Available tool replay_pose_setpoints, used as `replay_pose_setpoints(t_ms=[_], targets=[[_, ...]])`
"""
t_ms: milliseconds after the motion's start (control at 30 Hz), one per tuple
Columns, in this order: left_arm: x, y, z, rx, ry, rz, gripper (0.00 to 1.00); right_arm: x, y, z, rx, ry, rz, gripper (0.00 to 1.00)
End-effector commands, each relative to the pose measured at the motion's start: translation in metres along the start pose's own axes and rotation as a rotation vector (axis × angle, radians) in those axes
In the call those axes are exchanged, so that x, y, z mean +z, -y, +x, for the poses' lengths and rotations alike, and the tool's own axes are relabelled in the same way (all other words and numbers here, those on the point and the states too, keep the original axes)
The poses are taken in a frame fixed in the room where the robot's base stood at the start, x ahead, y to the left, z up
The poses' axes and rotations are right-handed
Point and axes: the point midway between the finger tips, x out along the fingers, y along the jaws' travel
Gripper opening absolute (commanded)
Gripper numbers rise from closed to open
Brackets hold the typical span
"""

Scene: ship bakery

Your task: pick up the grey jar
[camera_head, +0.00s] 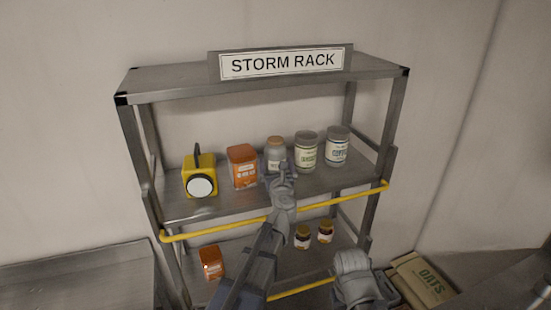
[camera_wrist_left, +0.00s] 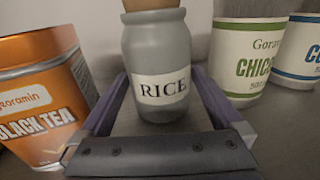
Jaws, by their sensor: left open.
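The grey jar (camera_head: 275,148), with a cork-coloured lid and a RICE label, stands upright on the rack's upper shelf. In the left wrist view the jar (camera_wrist_left: 158,60) fills the middle, with its lid cut off by the top edge. My left gripper (camera_head: 279,172) is open in front of it and hides its lower part in the head view. In the wrist view the fingers of my left gripper (camera_wrist_left: 160,78) lie one on each side of the jar's lower body. I cannot tell whether either finger touches it. My right gripper's fingers do not show.
An orange black tea tin (camera_head: 242,167) stands close left, with a yellow lamp (camera_head: 199,176) beyond. A green-labelled canister (camera_head: 306,152) and a blue-labelled one (camera_head: 338,147) stand right. A yellow rail (camera_head: 325,205) runs along the shelf front. Small jars (camera_head: 303,238) stand below.

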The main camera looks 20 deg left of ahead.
Motion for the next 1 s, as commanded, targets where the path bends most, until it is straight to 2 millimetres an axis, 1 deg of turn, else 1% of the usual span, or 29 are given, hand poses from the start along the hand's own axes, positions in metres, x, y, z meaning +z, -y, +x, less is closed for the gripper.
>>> replay_pose_setpoints(t_ms=[33, 100, 300, 333, 1000], targets=[[0.0000, 0.0006, 0.0101, 0.002, 0.000, 0.000, 1.00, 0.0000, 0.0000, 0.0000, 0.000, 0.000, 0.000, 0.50], [0.0000, 0.0004, 0.0144, 0.000, 0.000, 0.000, 1.00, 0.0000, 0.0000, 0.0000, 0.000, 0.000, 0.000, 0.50], [0.0000, 0.0000, 0.0134, -0.001, 0.000, 0.000, 1.00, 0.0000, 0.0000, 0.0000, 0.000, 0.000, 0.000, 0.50], [0.0000, 0.0000, 0.0134, -0.001, 0.000, 0.000, 0.98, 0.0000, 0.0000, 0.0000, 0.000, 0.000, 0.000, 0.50], [-0.0001, -0.0001, 0.0133, 0.000, 0.000, 0.000, 0.22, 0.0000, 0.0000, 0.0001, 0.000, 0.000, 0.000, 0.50]])
